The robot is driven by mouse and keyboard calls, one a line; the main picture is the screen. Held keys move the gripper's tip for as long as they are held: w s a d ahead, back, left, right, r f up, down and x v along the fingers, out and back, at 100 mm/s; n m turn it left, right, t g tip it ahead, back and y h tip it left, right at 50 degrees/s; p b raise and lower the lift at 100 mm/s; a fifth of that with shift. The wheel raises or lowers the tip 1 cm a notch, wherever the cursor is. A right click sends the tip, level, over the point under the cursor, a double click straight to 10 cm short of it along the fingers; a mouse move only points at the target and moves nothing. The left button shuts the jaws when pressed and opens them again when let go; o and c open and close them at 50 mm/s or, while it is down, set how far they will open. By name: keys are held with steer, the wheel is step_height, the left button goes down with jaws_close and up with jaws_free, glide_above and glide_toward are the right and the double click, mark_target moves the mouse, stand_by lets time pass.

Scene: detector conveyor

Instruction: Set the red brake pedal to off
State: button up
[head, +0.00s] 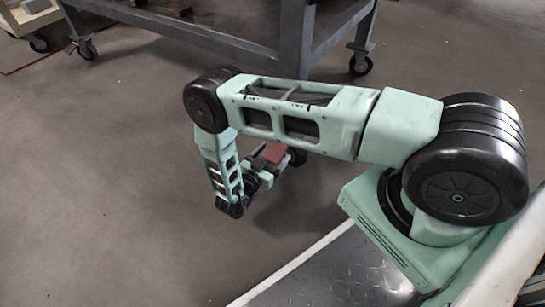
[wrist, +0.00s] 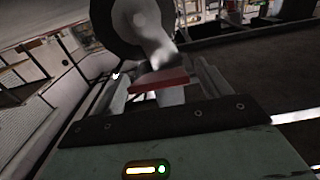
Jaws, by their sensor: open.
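The red brake pedal (head: 272,152) is a small flat red plate beside a dark caster wheel (head: 297,157), low and partly under my arm in the head view. In the wrist view the pedal (wrist: 160,78) lies crosswise, just in front of the caster wheel (wrist: 112,18) and its pale grey fork. My gripper (wrist: 163,84) is open, with one finger to the left of the pedal and one to the right. The pedal shows between the fingers. I cannot tell whether either finger touches it. My forearm hides part of the caster in the head view.
A grey metal table frame (head: 297,40) on casters stands at the back, with one caster (head: 359,66) at its right leg. A pale wheeled cart (head: 28,16) is at the far left. The grey floor (head: 100,200) is clear at the left and front.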

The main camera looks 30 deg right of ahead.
mark_target(277, 146)
steer(key=c, duration=1.4)
steer(key=r+y+p, duration=0.1)
steer(key=p, duration=0.3)
steer(key=shift+r+g+y+p, duration=0.3)
steer(key=shift+r+g+p, duration=0.1)
steer(key=r+y+p, duration=0.1)
steer(key=y+p, duration=0.1)
steer(key=p, duration=0.3)
steer(key=shift+a+r+g, duration=0.1)
steer(key=shift+g, duration=0.3)
steer(key=y+p, duration=0.1)
steer(key=p, duration=0.1)
steer(key=r+g+y+p, duration=0.1)
steer(key=p, duration=0.1)
steer(key=shift+y+p, duration=0.3)
steer(key=shift+p, duration=0.1)
steer(key=shift+g+y+p, duration=0.3)
steer(key=shift+y+p, duration=0.4)
steer(key=shift+p, duration=0.3)
steer(key=o, duration=1.4)
steer(key=shift+d, duration=0.2)
